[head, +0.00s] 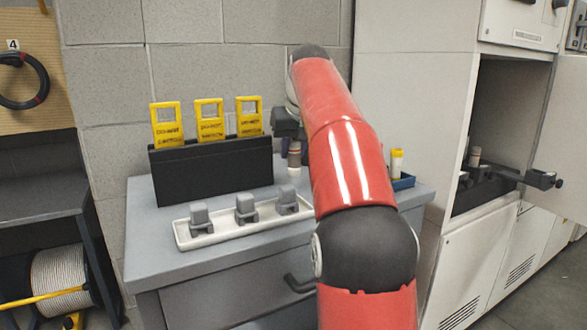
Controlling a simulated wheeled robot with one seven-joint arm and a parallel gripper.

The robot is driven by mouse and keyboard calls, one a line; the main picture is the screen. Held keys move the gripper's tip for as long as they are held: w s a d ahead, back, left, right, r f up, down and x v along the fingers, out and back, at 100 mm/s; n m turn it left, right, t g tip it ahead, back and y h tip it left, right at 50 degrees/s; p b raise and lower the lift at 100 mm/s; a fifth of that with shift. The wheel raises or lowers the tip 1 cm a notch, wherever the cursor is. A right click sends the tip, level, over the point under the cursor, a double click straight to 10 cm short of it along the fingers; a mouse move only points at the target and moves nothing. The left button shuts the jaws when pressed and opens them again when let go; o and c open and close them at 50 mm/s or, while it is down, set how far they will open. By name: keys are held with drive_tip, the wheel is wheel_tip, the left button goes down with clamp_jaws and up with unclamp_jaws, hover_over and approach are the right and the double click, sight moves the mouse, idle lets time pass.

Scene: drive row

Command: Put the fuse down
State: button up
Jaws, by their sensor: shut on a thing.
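My gripper (291,136) is above the back part of the grey cabinet top, partly hidden by my red arm. It is shut on a fuse (294,156), a small pale and brownish cylinder that hangs upright below it. Whether the fuse touches the cabinet top (160,214) cannot be told from this view. A blue tray (407,183) stands at the right end of the top, partly behind my arm. A yellow-capped pale cylinder (397,161) stands upright in or beside it.
A black rack (212,160) with three yellow tags (209,118) stands left of the fuse. A white tray (190,239) with three grey clips lies in front. At right, a tall white cabinet stands open with dark fittings (478,180) inside. Bare top shows around the trays.

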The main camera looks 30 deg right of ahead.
sight(293, 162)
wheel_tip(293, 162, down, 4)
drive_tip(key=b, duration=0.3)
drive_tip(key=shift+r, duration=0.3)
drive_tip(key=shift+f, duration=0.1)
drive_tip(key=o, duration=1)
